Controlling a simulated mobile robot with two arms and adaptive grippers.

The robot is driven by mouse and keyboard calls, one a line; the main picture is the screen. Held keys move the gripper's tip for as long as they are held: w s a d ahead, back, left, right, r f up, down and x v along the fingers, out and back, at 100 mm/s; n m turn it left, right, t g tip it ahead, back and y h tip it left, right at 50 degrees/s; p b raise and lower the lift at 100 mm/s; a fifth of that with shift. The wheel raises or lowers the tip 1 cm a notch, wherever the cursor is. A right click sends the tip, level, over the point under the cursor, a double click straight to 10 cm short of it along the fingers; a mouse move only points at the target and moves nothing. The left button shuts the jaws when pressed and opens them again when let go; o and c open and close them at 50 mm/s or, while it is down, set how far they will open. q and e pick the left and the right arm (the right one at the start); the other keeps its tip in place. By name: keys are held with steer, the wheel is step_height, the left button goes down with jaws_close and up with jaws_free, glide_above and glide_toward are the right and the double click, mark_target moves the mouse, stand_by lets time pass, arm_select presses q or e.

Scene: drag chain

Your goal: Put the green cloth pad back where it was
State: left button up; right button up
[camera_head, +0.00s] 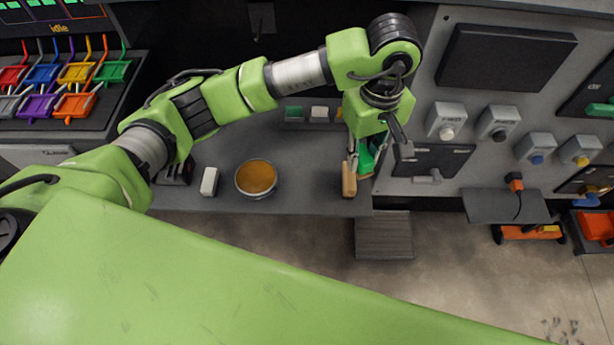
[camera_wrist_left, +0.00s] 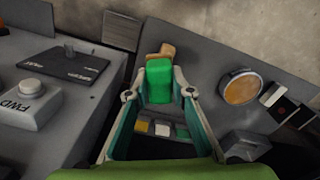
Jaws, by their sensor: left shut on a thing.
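My left gripper (camera_head: 362,168) is over the right end of the grey bench (camera_head: 300,190). It is shut on the green cloth pad (camera_wrist_left: 158,80), which sits between the two fingers in the left wrist view. In the head view the pad (camera_head: 366,160) is partly hidden by the gripper. A tan block (camera_head: 348,181) is right beside the fingertips; it also shows just beyond the pad in the wrist view (camera_wrist_left: 152,55). I cannot tell whether pad and block touch. A dark holder with small pieces, including a white one (camera_head: 319,113), is at the bench's back. My right gripper is not in view.
A round bowl with orange contents (camera_head: 256,178) and a white block (camera_head: 209,181) stand left on the bench. A panel with several button boxes (camera_head: 446,121) rises at right. Coloured bins (camera_head: 76,73) are far left. A grey step (camera_head: 384,235) is below the bench edge.

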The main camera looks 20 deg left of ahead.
arm_select(q)
steer(key=a+f+p, duration=0.1)
steer(key=a+f, duration=0.1)
steer(key=a, duration=0.1)
steer(key=a+f+p, duration=0.1)
steer(key=a+f, duration=0.1)
steer(key=a, duration=0.1)
steer(key=s+a+f+p, duration=0.1)
steer(key=a+f+p, duration=0.1)
steer(key=a+f, duration=0.1)
steer(key=shift+a, duration=0.6)
steer(key=shift+a+f, duration=0.35)
steer(key=shift+f, duration=0.15)
steer(key=f+p, duration=0.2)
steer(key=f, duration=0.1)
steer(key=shift+s+a, duration=0.15)
steer(key=shift+a, duration=0.15)
steer(key=shift+f, duration=0.4)
